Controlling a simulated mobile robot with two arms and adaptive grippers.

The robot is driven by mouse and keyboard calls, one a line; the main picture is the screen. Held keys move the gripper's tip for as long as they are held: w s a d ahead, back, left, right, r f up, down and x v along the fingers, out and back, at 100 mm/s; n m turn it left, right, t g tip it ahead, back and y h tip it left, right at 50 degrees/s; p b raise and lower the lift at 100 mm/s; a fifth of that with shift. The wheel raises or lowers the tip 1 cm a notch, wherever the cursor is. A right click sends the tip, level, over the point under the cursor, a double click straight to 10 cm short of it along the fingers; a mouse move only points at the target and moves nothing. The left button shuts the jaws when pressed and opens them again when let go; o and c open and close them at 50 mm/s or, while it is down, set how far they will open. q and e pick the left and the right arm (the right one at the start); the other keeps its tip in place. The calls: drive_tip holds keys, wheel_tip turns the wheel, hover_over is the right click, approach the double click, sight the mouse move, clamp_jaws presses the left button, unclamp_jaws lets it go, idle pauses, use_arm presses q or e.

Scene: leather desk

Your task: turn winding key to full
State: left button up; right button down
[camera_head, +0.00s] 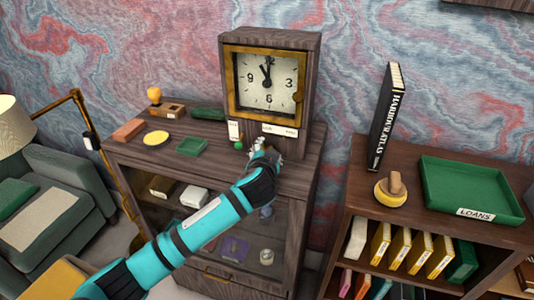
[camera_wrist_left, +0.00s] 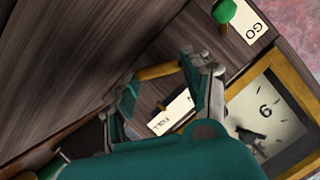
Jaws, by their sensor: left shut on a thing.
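The clock (camera_head: 270,80) is a grey-wood case with a brass-framed dial, standing on the cabinet. Its hands show about eleven o'clock. The winding key, a brass-coloured bar (camera_wrist_left: 158,71), shows between my left fingers in the left wrist view. My left gripper (camera_wrist_left: 161,76) is shut on it, with one finger at each end. In the head view my left gripper (camera_head: 262,154) is at the clock's lower front and hides the key. My right gripper is not in view.
A green knob (camera_wrist_left: 224,11) with a "GO" label (camera_wrist_left: 249,24) is on the clock front. A bookshelf at right holds a black book (camera_head: 387,120) and a green "LOANS" tray (camera_head: 470,170).

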use_arm(q)
drive_tip(key=shift+m, duration=0.4)
drive_tip(key=o, duration=1.2)
drive_tip(key=shift+c, duration=0.2)
drive_tip(key=shift+s, duration=0.15)
drive_tip(key=d+v, duration=0.1)
drive_tip(key=v, duration=1)
drive_tip(key=shift+s+a, duration=0.35)
drive_tip(key=shift+a, duration=0.05)
